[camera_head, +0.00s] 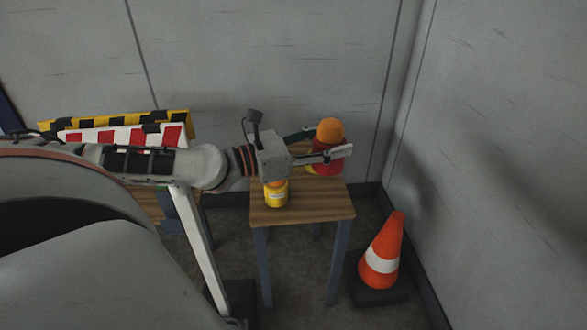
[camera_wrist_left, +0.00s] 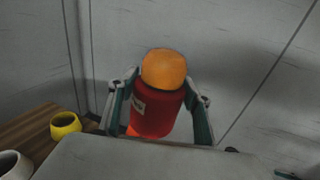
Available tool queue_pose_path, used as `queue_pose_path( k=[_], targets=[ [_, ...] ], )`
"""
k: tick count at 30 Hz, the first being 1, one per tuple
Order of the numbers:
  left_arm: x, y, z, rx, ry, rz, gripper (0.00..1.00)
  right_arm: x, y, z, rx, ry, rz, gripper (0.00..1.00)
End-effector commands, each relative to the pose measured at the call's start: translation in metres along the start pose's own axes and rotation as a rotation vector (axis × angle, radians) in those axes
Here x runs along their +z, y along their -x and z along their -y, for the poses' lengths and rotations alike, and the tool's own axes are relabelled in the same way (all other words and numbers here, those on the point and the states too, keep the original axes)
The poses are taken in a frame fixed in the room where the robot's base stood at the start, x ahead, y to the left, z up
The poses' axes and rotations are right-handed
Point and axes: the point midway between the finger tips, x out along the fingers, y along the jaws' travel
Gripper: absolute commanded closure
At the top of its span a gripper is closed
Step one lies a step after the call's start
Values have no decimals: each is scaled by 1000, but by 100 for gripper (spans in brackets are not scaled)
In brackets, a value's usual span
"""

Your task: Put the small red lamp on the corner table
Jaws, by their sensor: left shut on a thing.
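The small red lamp has a red body (camera_head: 323,162) and an orange dome (camera_head: 330,130). My left gripper (camera_head: 325,147) reaches in from the left and is shut on it, one finger on each side of the red body. In the left wrist view the lamp (camera_wrist_left: 155,114) stands between the two fingers, nearly upright, with a pale label on its side. The corner table (camera_head: 300,212) has a wooden top, and the lamp is at its back right part. I cannot tell whether its base touches the top. My right gripper is not in view.
A yellow can (camera_head: 276,196) stands on the table under my left wrist; a yellow thing also shows in the left wrist view (camera_wrist_left: 65,125). An orange cone (camera_head: 382,255) stands on the floor at right. Striped barriers (camera_head: 120,135) are at left. Walls close in behind and right.

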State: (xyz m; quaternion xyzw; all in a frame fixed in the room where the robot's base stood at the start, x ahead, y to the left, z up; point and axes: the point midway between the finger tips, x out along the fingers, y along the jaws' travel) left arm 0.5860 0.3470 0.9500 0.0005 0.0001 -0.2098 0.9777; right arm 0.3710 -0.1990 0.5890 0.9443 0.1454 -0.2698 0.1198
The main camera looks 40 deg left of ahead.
Motion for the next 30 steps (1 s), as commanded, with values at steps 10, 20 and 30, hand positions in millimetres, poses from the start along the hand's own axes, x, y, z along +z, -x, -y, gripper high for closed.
queue_pose_path(
  k=[10,20,30],
  targets=[
    [16,-11,-39,163,2,12,80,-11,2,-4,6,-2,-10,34],
    [16,-27,-85,398,12,12,80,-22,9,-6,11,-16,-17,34],
    [2,-44,-115,606,16,7,80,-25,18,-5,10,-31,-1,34]
  ],
)
